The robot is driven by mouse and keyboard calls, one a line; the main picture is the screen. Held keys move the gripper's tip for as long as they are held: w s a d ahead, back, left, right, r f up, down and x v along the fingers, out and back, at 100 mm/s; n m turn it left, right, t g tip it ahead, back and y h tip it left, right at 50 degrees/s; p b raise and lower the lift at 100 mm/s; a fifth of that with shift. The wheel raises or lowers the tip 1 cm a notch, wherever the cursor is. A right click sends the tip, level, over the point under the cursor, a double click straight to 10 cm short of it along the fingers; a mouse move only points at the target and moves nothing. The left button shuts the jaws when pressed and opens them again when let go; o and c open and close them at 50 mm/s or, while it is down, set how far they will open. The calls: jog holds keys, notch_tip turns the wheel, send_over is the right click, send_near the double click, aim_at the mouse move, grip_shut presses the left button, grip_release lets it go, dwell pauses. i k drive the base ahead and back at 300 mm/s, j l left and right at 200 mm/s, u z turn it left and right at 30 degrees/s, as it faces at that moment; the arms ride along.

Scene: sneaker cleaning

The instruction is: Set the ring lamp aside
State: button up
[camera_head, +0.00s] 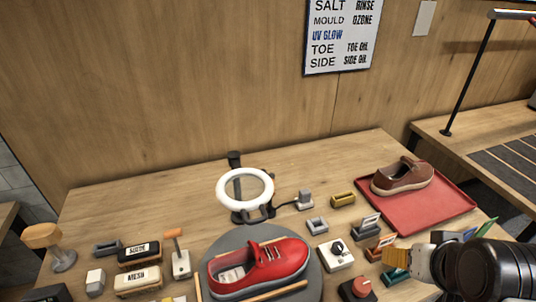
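The ring lamp (245,206) has a white ring tilted on a dark stand, and it stands behind the red shoe (262,270). The red shoe rests on a grey round disc (226,246) at the front middle of the table. My gripper (412,263) is at the lower right, well apart from the lamp. My dark arm hides much of it, and I cannot see whether its fingers are open or shut. A tan block (397,258) shows at its tip; I cannot tell whether it is held.
A brown shoe (403,176) sits on a red tray (448,202) at the right. The table's back left (140,205) is clear.

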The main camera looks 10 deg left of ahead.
aim_at(233, 159)
jog(key=u, duration=1.3)
jog(key=j+z, duration=0.15)
jog(key=z, duration=0.15)
